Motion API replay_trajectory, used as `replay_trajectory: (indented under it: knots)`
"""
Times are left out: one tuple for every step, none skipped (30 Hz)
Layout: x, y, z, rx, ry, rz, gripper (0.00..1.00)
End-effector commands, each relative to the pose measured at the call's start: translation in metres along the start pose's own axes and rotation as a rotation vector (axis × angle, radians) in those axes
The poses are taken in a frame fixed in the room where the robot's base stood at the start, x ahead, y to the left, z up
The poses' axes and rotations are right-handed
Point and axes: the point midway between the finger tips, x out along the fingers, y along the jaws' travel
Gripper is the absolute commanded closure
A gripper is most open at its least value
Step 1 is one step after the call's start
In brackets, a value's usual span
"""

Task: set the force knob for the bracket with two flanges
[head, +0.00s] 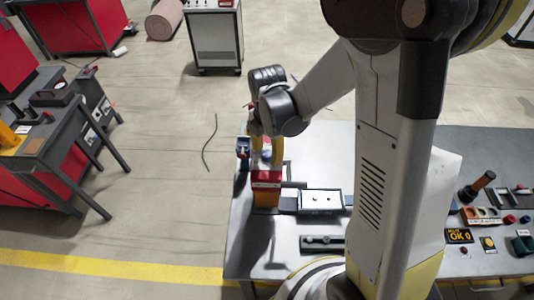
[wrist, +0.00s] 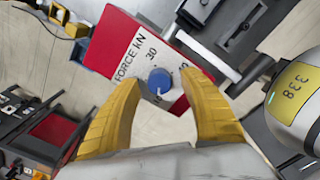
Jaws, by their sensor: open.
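The force knob (wrist: 159,79) is a round blue knob on a white panel marked "FORCE kN" (wrist: 128,58), with a "30" readable. A small white mark shows at its lower edge in the wrist view. The panel belongs to a red box (head: 266,194) at the left end of the table in the head view. My gripper (wrist: 160,88) is open, its yellow fingers on either side of the knob in the wrist view; I cannot tell whether they touch it. It also shows above the red box in the head view (head: 266,150). I cannot make out a two-flange bracket.
A white plate (head: 321,201) and a dark grey fixture (head: 322,244) are on the table (head: 250,257) right of the red box. A display reading "OK 0" (head: 459,236) and several small parts stand at the right. My arm hides the table's middle.

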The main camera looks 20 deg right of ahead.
Motion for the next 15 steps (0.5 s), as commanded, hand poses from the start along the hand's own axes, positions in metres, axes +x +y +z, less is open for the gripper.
replay_trajectory:
  knots:
    - [0.0031,0.0003,0.0001,0.000,0.000,0.000,0.49]
    - [0.0041,0.0002,0.0001,0.000,0.000,0.000,0.49]
    - [0.0049,0.0001,0.0000,0.000,0.000,0.000,0.49]
    - [0.0052,0.0000,0.0000,0.000,0.000,0.000,0.49]
    - [0.0053,-0.0001,0.0000,0.000,0.000,0.000,0.49]
    - [0.0052,-0.0001,0.0000,0.000,0.000,0.000,0.49]
    - [0.0051,-0.0001,-0.0001,0.000,0.000,0.000,0.49]
    - [0.0050,-0.0001,-0.0001,0.000,0.000,0.000,0.49]
    - [0.0049,-0.0001,-0.0001,0.000,0.000,0.000,0.49]
    - [0.0049,-0.0001,-0.0001,0.000,0.000,0.000,0.49]
    - [0.0049,0.0000,0.0000,0.000,0.000,0.000,0.57]
    - [0.0048,-0.0001,0.0000,0.000,0.000,0.000,0.69]
    - [0.0048,0.0000,0.0000,0.000,0.000,0.000,0.78]
    - [0.0048,0.0000,0.0000,0.000,0.000,0.000,0.87]
    - [0.0048,0.0000,0.0000,0.000,0.000,0.000,1.00]
